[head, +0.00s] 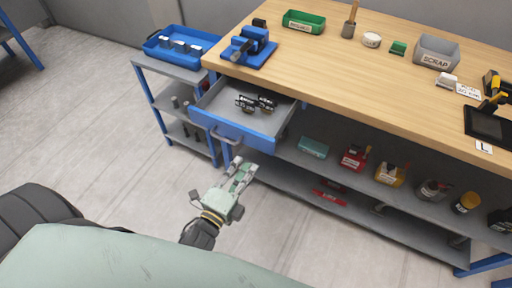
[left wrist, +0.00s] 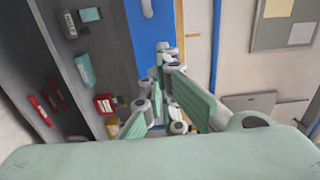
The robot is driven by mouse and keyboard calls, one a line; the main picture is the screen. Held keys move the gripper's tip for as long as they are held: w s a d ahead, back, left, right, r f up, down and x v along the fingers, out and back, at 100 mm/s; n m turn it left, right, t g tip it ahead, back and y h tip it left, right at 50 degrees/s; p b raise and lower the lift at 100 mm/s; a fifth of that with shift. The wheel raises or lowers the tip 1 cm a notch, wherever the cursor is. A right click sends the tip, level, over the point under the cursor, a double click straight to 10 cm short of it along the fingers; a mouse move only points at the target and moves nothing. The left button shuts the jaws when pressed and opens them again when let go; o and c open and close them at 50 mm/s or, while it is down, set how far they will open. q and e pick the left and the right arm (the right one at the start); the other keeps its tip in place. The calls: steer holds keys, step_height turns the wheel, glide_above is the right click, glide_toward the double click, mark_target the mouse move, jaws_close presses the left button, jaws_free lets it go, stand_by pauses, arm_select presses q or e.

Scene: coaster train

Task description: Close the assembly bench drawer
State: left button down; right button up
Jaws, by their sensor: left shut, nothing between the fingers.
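The assembly bench drawer (head: 240,120) stands pulled out below the bench top in the head view, with small black parts (head: 255,102) lying inside. Its front is blue, with a grey handle (head: 226,136). My left gripper (head: 246,166) is shut and empty, just below and to the right of the handle in the picture. Whether it touches the drawer I cannot tell. In the left wrist view, the closed fingers (left wrist: 165,50) overlap the blue drawer front (left wrist: 145,40), and the handle (left wrist: 147,8) shows at the top edge. My right gripper is not in view.
The wooden bench top (head: 350,60) carries a blue vise (head: 250,47), a green tray (head: 303,22) and a scrap bin (head: 437,52). The shelf below holds a teal box (head: 313,147) and several containers. A trolley (head: 185,73) stands left of the drawer. The floor in front is clear.

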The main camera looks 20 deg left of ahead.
mark_target(260, 143)
arm_select(q)
steer(key=w, duration=0.5)
steer(key=w+p, duration=0.1)
steer(key=w, duration=0.1)
steer(key=shift+w+d, duration=0.3)
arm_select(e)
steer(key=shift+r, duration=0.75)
